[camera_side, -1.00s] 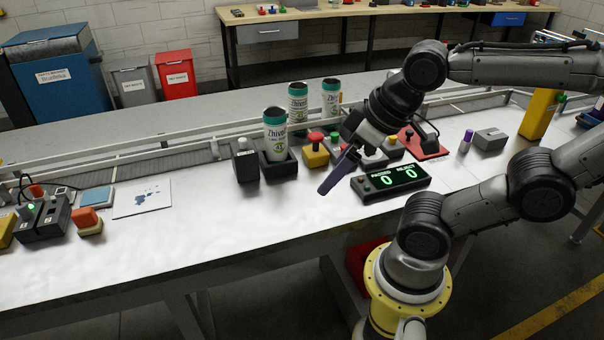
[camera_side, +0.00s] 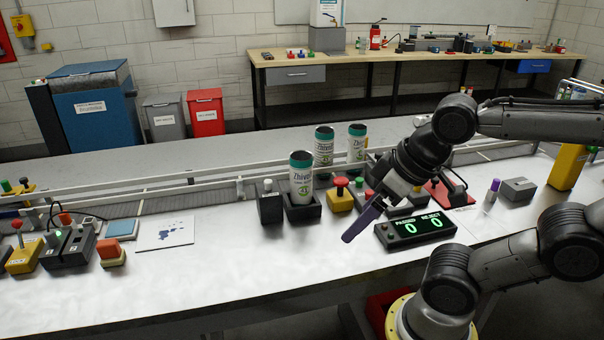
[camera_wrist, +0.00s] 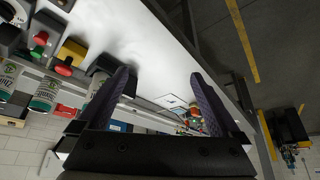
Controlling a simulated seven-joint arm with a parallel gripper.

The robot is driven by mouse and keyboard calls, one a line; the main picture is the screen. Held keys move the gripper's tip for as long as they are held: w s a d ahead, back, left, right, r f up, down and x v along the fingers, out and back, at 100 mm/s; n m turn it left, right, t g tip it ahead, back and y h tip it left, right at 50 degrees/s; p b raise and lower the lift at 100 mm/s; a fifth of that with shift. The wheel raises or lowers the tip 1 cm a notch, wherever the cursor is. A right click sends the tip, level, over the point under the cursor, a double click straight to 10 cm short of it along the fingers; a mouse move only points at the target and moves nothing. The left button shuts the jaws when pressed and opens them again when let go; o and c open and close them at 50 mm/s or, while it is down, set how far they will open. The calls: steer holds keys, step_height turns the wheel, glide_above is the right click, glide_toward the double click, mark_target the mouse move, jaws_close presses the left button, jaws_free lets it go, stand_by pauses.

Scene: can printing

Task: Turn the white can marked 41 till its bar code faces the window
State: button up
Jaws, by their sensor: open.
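A white can (camera_side: 301,183) with a teal top stands upright in a black square holder (camera_side: 304,212). Two similar cans stand behind it, one (camera_side: 323,150) near and one (camera_side: 357,146) to its right. The label numbers are too small to read surely, so I cannot tell which is 41. No bar code can be made out. My gripper (camera_side: 347,238), with purple fingers, is apart from the cans, right of the holder can and nearer the front edge. In the wrist view my gripper (camera_wrist: 158,75) is open and empty; its left finger partly hides a can. I cannot identify the window surely.
A black box (camera_side: 269,204) stands just left of the holder. A yellow red-button box (camera_side: 340,200) is right of it. The white table (camera_side: 220,275) is clear in front of the holder.

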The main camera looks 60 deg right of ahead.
step_height(320, 180, up, 8)
steer(key=m+g, duration=0.5)
steer(key=m, duration=1.2)
glide_above(302, 175)
steer(key=w, duration=0.1)
steer(key=shift+w+d+f+m+g, duration=0.15)
steer(key=shift+w+d+f+m, duration=0.05)
steer(key=shift+d+f, duration=0.4)
steer(key=shift+w+d+f+m+g, duration=0.2)
steer(key=shift+d+f, duration=0.25)
steer(key=shift+f, duration=0.15)
steer(key=shift+s+d+f, duration=0.1)
steer(key=shift+d+f, duration=0.2)
steer(key=shift+f, duration=0.15)
step_height(302, 175, down, 13)
steer(key=shift+f, duration=0.1)
